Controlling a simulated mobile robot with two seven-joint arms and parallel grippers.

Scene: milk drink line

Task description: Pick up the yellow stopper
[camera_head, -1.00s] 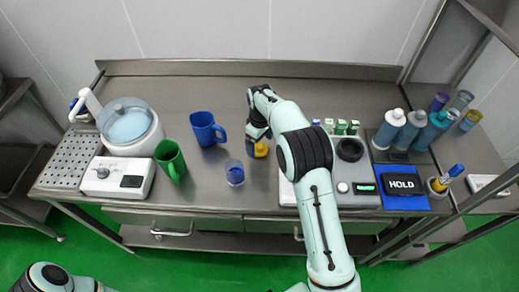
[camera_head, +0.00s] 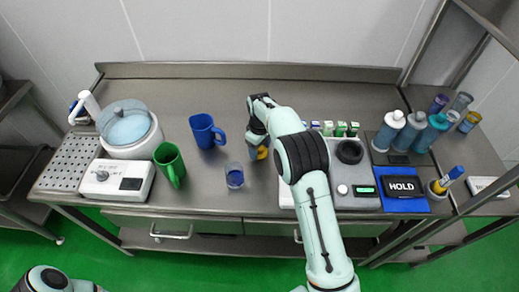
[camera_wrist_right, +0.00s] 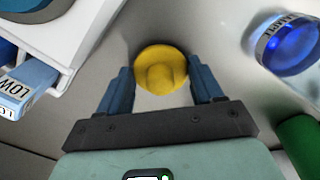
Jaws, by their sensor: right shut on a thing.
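The yellow stopper (camera_wrist_right: 161,68) is a round yellow piece with a raised knob, between the two blue fingers of my right gripper (camera_wrist_right: 162,88) in the wrist view. The right gripper is shut on it. In the head view, only a small part of the stopper (camera_head: 262,153) shows below my right gripper (camera_head: 259,146), at the middle of the steel table (camera_head: 225,90). I cannot tell whether the stopper touches the table. My left gripper is out of view.
A small blue glass (camera_head: 234,175) stands just left of the stopper. A blue mug (camera_head: 203,130) and green mug (camera_head: 169,163) stand further left. A white device with small labelled blocks (camera_head: 341,129) is close on the right. The table behind is clear.

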